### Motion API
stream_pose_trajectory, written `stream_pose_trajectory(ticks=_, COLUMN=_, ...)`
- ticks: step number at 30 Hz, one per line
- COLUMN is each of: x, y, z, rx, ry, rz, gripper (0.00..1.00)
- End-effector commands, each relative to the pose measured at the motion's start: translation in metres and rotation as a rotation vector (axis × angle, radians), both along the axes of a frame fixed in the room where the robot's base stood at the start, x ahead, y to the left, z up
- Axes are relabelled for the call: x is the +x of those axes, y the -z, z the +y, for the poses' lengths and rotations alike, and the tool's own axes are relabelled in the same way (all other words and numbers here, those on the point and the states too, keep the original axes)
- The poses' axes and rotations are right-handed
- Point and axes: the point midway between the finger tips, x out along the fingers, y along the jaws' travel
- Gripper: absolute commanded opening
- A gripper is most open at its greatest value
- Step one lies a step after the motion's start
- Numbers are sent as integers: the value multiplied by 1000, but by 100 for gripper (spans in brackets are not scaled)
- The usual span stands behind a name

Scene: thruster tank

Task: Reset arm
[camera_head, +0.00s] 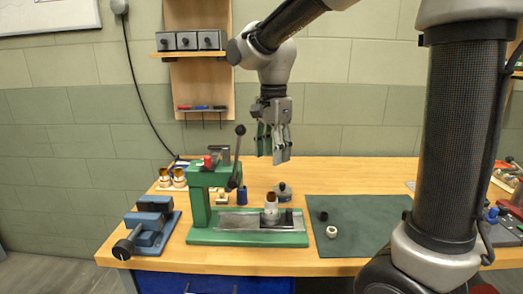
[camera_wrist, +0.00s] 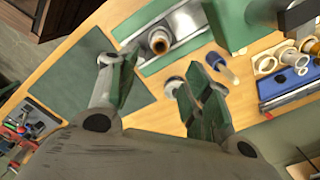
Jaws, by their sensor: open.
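My gripper (camera_head: 274,145) hangs from my arm above the wooden workbench (camera_head: 345,174), pointing down. Its green-padded fingers are apart and nothing is between them. In the wrist view the open gripper (camera_wrist: 160,82) also shows, with the bench far below it. The green press (camera_head: 203,200) with a dark lever stands on the bench below and to the left of my gripper. A white and copper-coloured part (camera_head: 271,208) stands upright on the press's metal bed, and it also shows in the wrist view (camera_wrist: 159,42).
A dark green mat (camera_head: 358,215) holds a small black piece (camera_head: 323,216) and a white ring (camera_head: 331,232). A blue vise (camera_head: 150,226) stands at the left front edge. A shelf (camera_head: 190,54) with grey boxes is on the wall behind. A blue tray (camera_wrist: 290,88) shows at the wrist view's right.

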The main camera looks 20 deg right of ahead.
Motion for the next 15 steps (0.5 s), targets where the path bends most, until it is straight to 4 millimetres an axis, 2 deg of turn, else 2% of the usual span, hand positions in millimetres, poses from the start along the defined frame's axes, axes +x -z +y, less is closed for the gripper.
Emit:
stream_pose_trajectory(ticks=4, x=0, y=0, z=0, rx=0, ry=-25, rz=0, gripper=49)
stream_pose_trajectory(ticks=7, x=2, y=0, z=1, rx=2, ry=-143, rz=-7, gripper=49)
stream_pose_trajectory(ticks=11, x=-6, y=14, z=-2, rx=-1, ry=-449, rz=4, gripper=49)
stream_pose_trajectory(ticks=15, x=-39, y=19, z=-24, rx=-2, ry=-837, rz=-18, gripper=49)
